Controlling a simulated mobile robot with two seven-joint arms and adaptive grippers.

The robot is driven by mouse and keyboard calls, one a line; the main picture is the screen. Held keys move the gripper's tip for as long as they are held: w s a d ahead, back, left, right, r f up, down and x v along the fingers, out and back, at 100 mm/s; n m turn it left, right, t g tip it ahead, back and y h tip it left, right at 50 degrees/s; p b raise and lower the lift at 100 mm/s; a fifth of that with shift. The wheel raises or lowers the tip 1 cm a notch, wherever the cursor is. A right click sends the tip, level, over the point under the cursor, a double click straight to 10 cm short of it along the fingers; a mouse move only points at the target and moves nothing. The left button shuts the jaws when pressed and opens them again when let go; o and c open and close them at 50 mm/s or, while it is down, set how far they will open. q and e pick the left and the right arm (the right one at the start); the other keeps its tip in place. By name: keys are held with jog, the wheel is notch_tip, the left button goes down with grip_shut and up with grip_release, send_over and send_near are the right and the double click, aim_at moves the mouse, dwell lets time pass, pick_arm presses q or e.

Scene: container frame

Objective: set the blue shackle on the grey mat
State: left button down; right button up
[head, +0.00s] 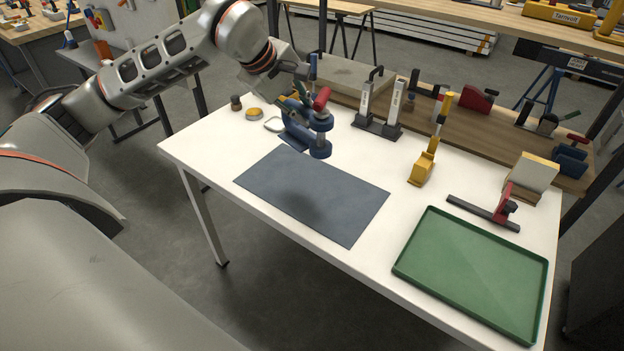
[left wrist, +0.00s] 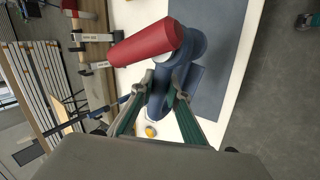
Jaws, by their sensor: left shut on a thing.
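The blue shackle (head: 294,130) with its red pin (head: 322,98) is in my left gripper (head: 293,104), beyond the back left part of the grey mat (head: 310,195) in the head view. In the left wrist view the fingers (left wrist: 163,97) are shut on the blue body (left wrist: 160,92), with the red pin (left wrist: 145,42) sticking out past them. The shackle appears to be above the table; its exact height is hard to tell. The grey mat lies flat and bare, with a soft shadow on it. My right gripper is not in view.
A green tray (head: 475,275) lies at the right. A yellow-topped roll (head: 254,114) and a brown knob (head: 236,103) are at the back left.

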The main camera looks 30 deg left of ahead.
pick_arm(q)
jog(key=shift+w+a+r+n+y+p, duration=0.25)
jog(key=shift+w+a+r+n+p, duration=0.1)
jog(key=shift+r+n, duration=0.15)
jog(key=shift+w+a+r+n+y+p, duration=0.2)
jog(key=shift+w+a+r+n+y, duration=0.1)
jog(key=shift+a+r+n, duration=0.15)
jog(key=shift+w+a+r+n, duration=0.1)
jog(key=shift+w+a+n, duration=0.05)
jog(key=shift+n, duration=0.1)
jog(key=shift+f+y, duration=0.25)
jog(key=shift+w+a+f, duration=0.1)
jog(key=shift+f, duration=9.65)
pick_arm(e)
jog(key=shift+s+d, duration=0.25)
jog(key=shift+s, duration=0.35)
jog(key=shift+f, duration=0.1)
